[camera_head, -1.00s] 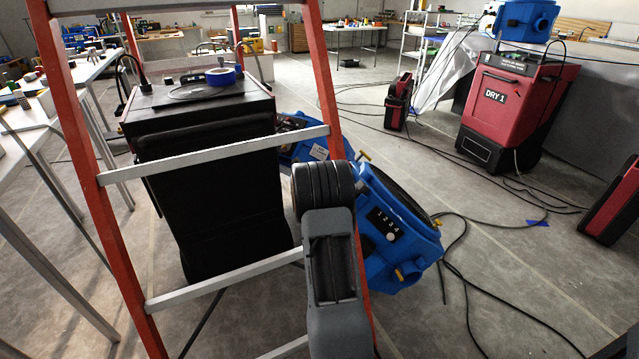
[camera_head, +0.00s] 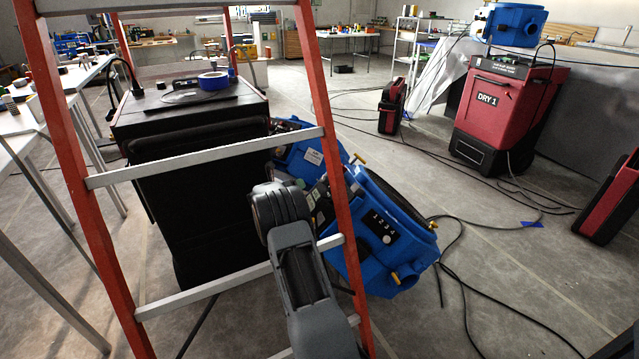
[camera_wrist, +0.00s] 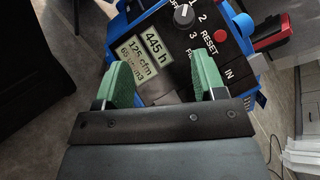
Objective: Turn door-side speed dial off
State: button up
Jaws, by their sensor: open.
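In the wrist view, a dark dial with a grey top (camera_wrist: 184,14) sits on a black control panel, with the numbers 1, 2 and 3 beside it. Its exact setting is unclear. A lit display (camera_wrist: 156,50) on the panel reads 445 h and 125 cfm. My gripper (camera_wrist: 162,79) is open and empty; its green fingertips are spread below the dial, apart from it. In the head view a blue fan (camera_head: 375,235) has a light knob (camera_head: 387,239) under the numbers 1 to 4. A second blue machine (camera_head: 312,152) is behind it. My forearm hides the gripper area there.
A red ladder (camera_head: 102,255) with grey rungs stands in front, close around my arm. A black machine (camera_head: 190,130) is behind it. Cables (camera_head: 465,300) cross the floor at right. A red dryer (camera_head: 500,115) stands further back.

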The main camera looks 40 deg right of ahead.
aim_at(323, 178)
jog(key=shift+m+g, duration=0.8)
jog(key=b+x, duration=0.1)
jog(key=x, duration=0.2)
jog(key=s+r+b+x, duration=0.1)
jog(key=x, duration=0.3)
jog(key=s+b+x, duration=0.1)
jog(key=x, duration=0.3)
jog(key=shift+w+d+r, duration=0.1)
jog(key=shift+d+r, duration=0.1)
jog(key=shift+d, duration=0.3)
jog(key=shift+x, duration=1.35)
jog(key=shift+d+r, duration=0.1)
jog(key=shift+r, duration=0.1)
jog(key=c, duration=0.9)
jog(key=shift+r, duration=0.1)
jog(key=shift+c, duration=0.2)
